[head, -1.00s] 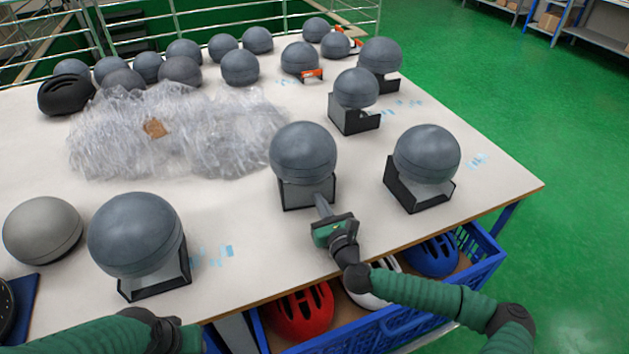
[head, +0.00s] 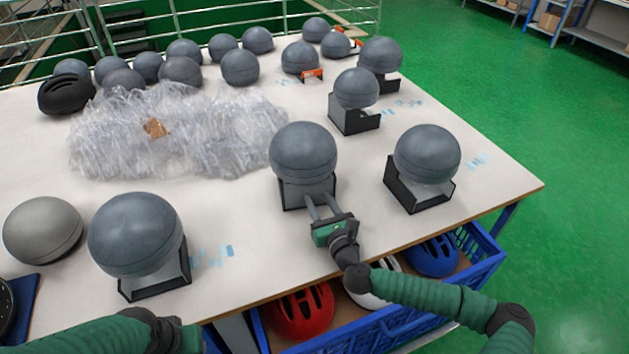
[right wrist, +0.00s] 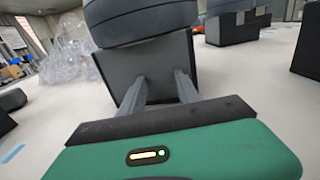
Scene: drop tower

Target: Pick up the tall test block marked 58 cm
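No 58 cm marking can be read on any test block. A grey rounded test block (head: 303,150) sits on a dark-edged stand (head: 290,196) near the table's front middle. My right gripper (head: 318,203) is open and empty, its two fingers apart and pointing at the front of that stand. In the right wrist view the fingers (right wrist: 161,82) lie before the stand's grey face (right wrist: 160,62), with the block (right wrist: 140,18) above; whether they touch it, I cannot tell. Similar blocks on stands are at right (head: 427,153) and left (head: 135,235). My left gripper is out of view; only its arm shows.
Clear plastic wrap (head: 190,130) lies mid-table, with several grey blocks and a black helmet (head: 66,95) behind. A grey block (head: 43,230) lies at left. A blue crate (head: 395,333) with helmets stands below the table's front edge. White tabletop is free around the right gripper.

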